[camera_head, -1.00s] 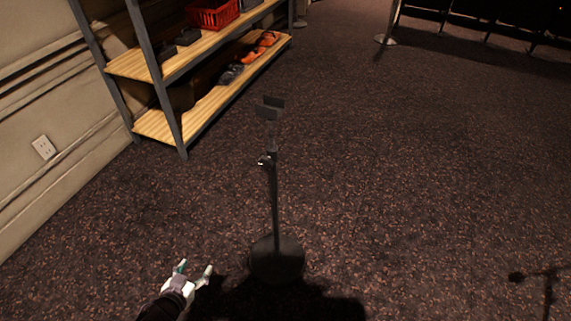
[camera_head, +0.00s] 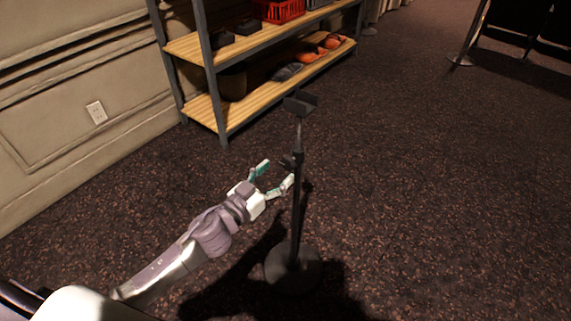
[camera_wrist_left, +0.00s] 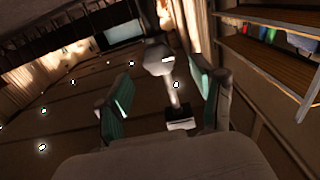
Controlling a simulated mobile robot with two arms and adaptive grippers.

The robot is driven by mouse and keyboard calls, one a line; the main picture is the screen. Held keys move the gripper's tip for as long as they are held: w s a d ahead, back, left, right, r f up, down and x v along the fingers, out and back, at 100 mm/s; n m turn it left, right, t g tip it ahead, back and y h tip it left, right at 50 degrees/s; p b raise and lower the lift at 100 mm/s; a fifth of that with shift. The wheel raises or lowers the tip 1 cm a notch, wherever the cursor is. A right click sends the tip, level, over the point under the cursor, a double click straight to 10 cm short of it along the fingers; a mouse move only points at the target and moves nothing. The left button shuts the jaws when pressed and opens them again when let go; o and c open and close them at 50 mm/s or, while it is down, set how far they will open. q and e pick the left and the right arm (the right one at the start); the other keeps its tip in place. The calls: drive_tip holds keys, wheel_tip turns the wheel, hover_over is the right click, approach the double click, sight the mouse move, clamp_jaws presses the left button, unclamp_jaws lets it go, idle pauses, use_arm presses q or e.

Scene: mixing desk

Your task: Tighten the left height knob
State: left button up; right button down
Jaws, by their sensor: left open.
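A dark stand (camera_head: 297,215) rises from a round base (camera_head: 293,268) on the carpet, with a flat cradle (camera_head: 299,103) on top. The height knob (camera_head: 288,161) is a small dark shape on the left side of the pole, at the collar. My left gripper (camera_head: 277,174) is open just left of the pole, its fingertips close to the knob. Contact cannot be told. In the left wrist view, a rounded grey part (camera_wrist_left: 158,59), apparently the knob or collar, shows beyond and between the open fingers (camera_wrist_left: 163,102). My right gripper is not in view.
A metal shelf unit with wooden boards (camera_head: 208,108) stands behind, holding a red basket (camera_head: 280,10) and shoes (camera_head: 314,54). A wall with a socket (camera_head: 96,112) is at the left. The carpet right of the stand is open.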

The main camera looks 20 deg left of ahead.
sight(286, 165)
use_arm(q)
drive_tip(key=shift+x, duration=2.05)
drive_tip(key=c, duration=1.2)
